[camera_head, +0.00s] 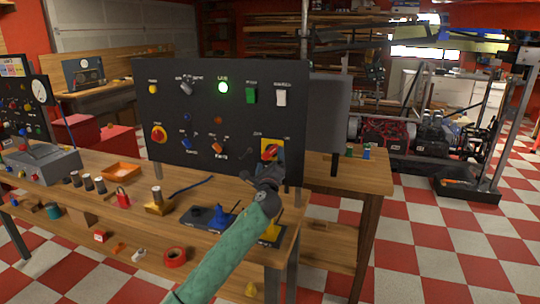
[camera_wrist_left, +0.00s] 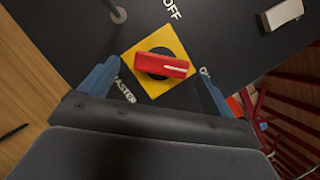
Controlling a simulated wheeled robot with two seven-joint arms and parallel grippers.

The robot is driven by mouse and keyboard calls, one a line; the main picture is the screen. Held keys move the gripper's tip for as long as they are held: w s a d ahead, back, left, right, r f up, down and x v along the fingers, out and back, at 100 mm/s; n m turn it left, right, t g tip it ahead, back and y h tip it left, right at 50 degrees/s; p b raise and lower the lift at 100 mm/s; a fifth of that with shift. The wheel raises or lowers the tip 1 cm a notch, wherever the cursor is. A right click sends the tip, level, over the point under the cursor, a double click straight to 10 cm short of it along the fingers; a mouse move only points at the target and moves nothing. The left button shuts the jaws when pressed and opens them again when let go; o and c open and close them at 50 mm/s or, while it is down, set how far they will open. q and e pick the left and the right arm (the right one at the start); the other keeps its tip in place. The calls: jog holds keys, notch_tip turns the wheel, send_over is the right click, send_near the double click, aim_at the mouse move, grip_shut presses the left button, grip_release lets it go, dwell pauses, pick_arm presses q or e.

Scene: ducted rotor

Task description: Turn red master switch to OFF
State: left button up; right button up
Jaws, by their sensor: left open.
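The red master switch (camera_head: 271,152) is a red handle on a yellow square plate, low on the right side of a black upright panel (camera_head: 180,103). In the left wrist view the red handle (camera_wrist_left: 161,65) sits on a black round base, and the word OFF is on the panel above the plate. My left gripper (camera_head: 268,172) is at the panel, just in front of the switch. It is open, with one blue finger (camera_wrist_left: 98,76) to the left of the handle and the other (camera_wrist_left: 212,92) to the right, both apart from it. My right gripper is out of view.
The panel also carries a lit green lamp (camera_head: 222,87), a green rocker (camera_head: 252,96), a white rocker (camera_head: 281,98) and several knobs. The wooden workbench (camera_head: 120,195) below holds a red padlock (camera_head: 122,197), an orange tray (camera_head: 122,171) and small parts.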

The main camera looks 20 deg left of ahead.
aim_at(271, 152)
pick_arm(q)
jog(key=shift+x, duration=1.2)
jog(key=shift+w+r, duration=0.1)
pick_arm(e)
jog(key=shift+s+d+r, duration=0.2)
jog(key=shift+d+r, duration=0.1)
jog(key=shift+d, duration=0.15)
pick_arm(q)
jog(key=c, duration=1)
